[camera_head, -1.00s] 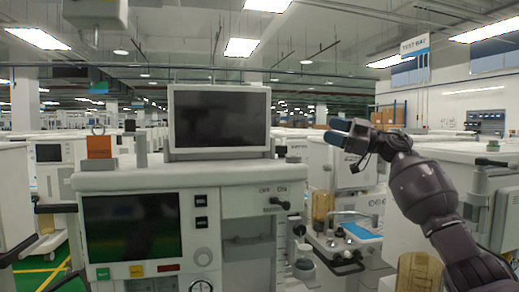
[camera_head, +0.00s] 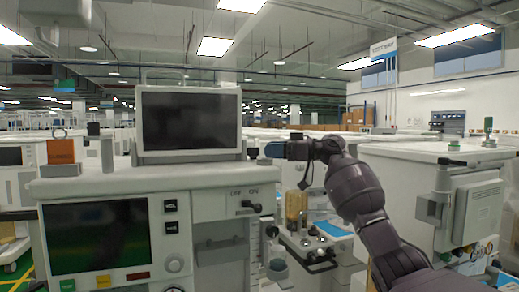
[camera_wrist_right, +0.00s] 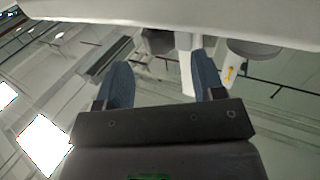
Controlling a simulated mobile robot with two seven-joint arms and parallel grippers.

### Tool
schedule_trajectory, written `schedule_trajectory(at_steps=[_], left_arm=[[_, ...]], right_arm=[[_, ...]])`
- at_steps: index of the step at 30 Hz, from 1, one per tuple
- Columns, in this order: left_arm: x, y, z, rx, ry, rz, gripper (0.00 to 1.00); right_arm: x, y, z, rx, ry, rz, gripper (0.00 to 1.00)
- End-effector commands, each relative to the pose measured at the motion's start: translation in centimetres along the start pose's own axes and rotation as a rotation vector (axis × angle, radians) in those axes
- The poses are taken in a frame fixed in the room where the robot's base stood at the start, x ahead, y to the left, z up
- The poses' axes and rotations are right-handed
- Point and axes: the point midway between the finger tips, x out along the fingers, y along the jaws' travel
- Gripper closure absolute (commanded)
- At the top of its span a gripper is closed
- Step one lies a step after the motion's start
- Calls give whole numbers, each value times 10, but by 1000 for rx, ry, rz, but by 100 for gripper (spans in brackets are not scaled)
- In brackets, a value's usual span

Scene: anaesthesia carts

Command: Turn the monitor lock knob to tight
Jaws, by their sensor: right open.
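The monitor (camera_head: 190,120) stands on top of the near cart (camera_head: 135,182), its screen dark. My right gripper (camera_head: 273,150) is just right of the monitor's lower right corner, pointing left at it, with blue fingertips. In the right wrist view my right gripper (camera_wrist_right: 160,85) is open and empty, its two blue fingers well apart. A dark grey knob-like part (camera_wrist_right: 157,42) shows ahead between the fingertips, under a pale edge. I cannot tell for sure that it is the lock knob, nor its setting. My left gripper is out of view.
An orange block (camera_head: 61,152) and a short post (camera_head: 94,128) stand on the cart top at the left. In the right wrist view a pale cylinder with a yellow arrow (camera_wrist_right: 231,73) hangs near the right finger. Another cart (camera_head: 420,160) stands at the right.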

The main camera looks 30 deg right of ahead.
Motion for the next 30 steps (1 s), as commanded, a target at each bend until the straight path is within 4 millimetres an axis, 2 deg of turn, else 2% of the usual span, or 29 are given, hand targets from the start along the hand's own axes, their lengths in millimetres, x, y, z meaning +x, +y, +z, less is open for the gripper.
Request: schedule_trajectory(at_steps=[3, 9, 20, 23, 30], left_arm=[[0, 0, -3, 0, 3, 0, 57], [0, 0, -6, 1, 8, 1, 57], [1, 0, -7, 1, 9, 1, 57], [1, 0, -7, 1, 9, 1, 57], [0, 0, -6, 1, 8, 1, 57]], right_arm=[[18, 0, -1, 0, 2, -1, 38], [36, 0, -1, 0, 1, 0, 38], [40, 0, 0, -1, 0, 1, 38], [40, 0, 0, -1, 0, 1, 50], [40, 0, 0, -1, 0, 1, 86]])
